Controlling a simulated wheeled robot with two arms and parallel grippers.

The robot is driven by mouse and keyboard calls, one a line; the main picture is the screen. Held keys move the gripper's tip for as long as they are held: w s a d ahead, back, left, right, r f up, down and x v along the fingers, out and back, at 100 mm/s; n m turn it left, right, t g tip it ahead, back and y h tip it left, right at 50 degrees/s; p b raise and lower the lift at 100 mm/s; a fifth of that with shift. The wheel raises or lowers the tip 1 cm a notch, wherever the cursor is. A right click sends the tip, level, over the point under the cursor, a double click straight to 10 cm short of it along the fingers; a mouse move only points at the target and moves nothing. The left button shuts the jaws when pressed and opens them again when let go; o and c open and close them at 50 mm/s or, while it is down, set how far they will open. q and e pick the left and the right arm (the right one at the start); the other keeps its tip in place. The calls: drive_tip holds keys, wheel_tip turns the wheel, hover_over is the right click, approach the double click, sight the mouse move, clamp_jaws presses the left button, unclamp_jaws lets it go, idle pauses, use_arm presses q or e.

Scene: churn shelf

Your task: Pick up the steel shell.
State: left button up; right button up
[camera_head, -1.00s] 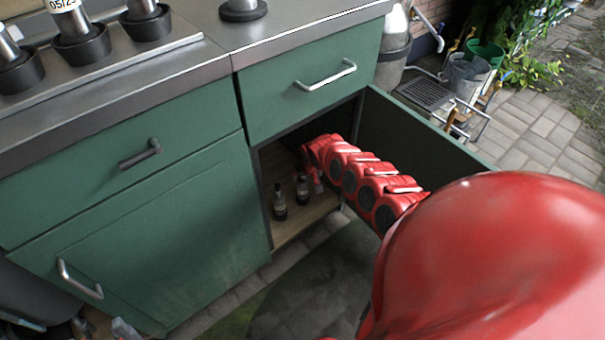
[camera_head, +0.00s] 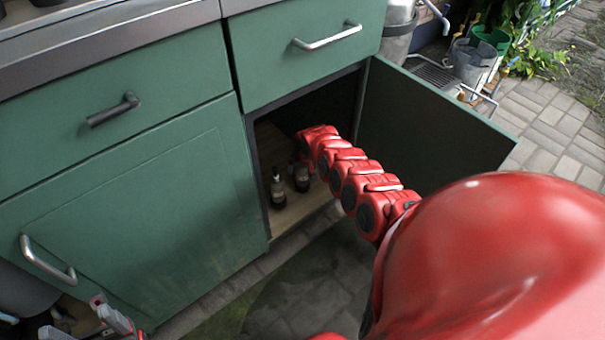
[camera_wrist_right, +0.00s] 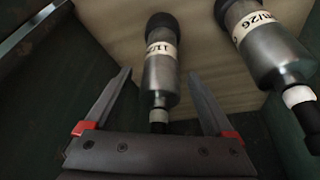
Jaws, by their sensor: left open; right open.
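Two steel cylinders with black feet, dated labels and narrow necks stand upright on the cabinet floor. In the right wrist view one (camera_wrist_right: 161,75) is between the fingers of my right gripper (camera_wrist_right: 159,76), which is open around it without visibly gripping. The other (camera_wrist_right: 262,45) stands to its right, outside the fingers. I cannot tell which is the steel shell. In the head view they show small and dark: the left one (camera_head: 278,190) and the right one (camera_head: 301,179). My right gripper is largely hidden there. My left gripper (camera_head: 112,320) is open at the lower left, partly cut off.
The green cabinet's open door (camera_head: 430,125) stands right of my right arm. The wooden cabinet floor (camera_head: 290,215) is bare in front of the cylinders. Closed drawers (camera_head: 310,45) are above, and a closed door (camera_head: 140,205) is at left. Paving is clear in front.

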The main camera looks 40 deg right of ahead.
clamp_jaws()
idle(0.3)
drive_tip(key=shift+r, duration=0.1)
idle(0.4)
